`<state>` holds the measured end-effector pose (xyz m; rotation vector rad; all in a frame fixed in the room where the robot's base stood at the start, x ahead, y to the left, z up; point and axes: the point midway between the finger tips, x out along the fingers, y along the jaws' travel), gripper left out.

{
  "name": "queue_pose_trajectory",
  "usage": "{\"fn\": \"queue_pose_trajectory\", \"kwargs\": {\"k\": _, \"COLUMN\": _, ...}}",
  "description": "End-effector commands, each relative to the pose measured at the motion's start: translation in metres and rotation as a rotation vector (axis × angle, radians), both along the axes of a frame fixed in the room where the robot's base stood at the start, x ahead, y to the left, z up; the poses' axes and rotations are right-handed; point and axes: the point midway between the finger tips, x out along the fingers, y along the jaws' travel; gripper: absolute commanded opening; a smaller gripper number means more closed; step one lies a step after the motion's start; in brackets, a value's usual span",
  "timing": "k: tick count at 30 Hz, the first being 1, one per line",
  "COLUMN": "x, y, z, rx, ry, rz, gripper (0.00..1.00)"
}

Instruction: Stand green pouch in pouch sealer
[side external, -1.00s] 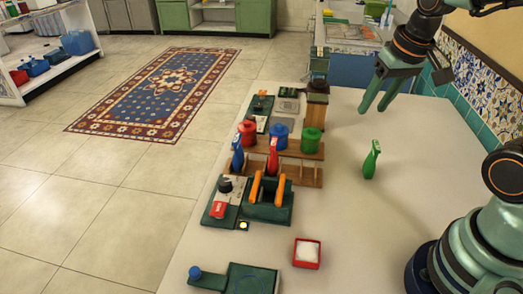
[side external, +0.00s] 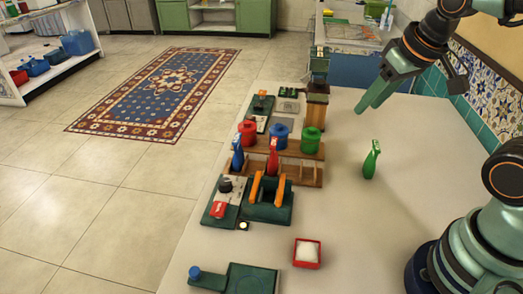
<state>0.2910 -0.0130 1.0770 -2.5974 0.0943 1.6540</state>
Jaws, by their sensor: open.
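The green pouch (side external: 371,160) stands upright on the bare white table, right of the wooden rack. My gripper (side external: 367,104) is open and empty above and behind it in the picture, clearly apart from it. Its fingers overlap in this view, so the gap between them is hard to see. A dark green device with two orange arms (side external: 267,207), which looks like the pouch sealer, stands at the table's left side. A blue pouch (side external: 237,155) and a red pouch (side external: 273,158) stand upright behind it; their lower ends are partly hidden.
The wooden rack (side external: 307,154) bears red, blue and green lidded jars. A device with a dark knob (side external: 223,190), a red box with white contents (side external: 307,253) and a green board (side external: 250,279) stand nearby. The table right of the rack is mostly clear.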

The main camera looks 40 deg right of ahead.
Motion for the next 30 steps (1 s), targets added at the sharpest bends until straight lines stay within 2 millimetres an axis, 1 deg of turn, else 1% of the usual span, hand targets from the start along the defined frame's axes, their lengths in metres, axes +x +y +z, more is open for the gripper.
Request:
{"fn": "queue_pose_trajectory", "kwargs": {"k": 3, "x": 0.009, "y": -0.025, "z": -0.011, "rx": 0.035, "ry": 0.096, "rz": -0.146, "gripper": 0.45}}
{"fn": "queue_pose_trajectory", "kwargs": {"k": 9, "x": 0.019, "y": -0.072, "z": -0.035, "rx": 0.104, "ry": 0.261, "rz": -0.421, "gripper": 0.45}}
{"fn": "queue_pose_trajectory", "kwargs": {"k": 12, "x": 0.021, "y": -0.092, "z": -0.048, "rx": 0.132, "ry": 0.327, "rz": -0.535, "gripper": 0.45}}
{"fn": "queue_pose_trajectory", "kwargs": {"k": 15, "x": 0.021, "y": -0.107, "z": -0.058, "rx": 0.154, "ry": 0.374, "rz": -0.620, "gripper": 0.45}}
{"fn": "queue_pose_trajectory", "kwargs": {"k": 18, "x": 0.021, "y": -0.115, "z": -0.064, "rx": 0.166, "ry": 0.402, "rz": -0.669, "gripper": 0.45}}
{"fn": "queue_pose_trajectory", "kwargs": {"k": 23, "x": 0.020, "y": -0.119, "z": -0.077, "rx": 0.172, "ry": 0.416, "rz": -0.692, "gripper": 0.45}}
{"fn": "queue_pose_trajectory", "kwargs": {"k": 30, "x": 0.019, "y": -0.118, "z": -0.117, "rx": 0.172, "ry": 0.419, "rz": -0.690, "gripper": 0.45}}
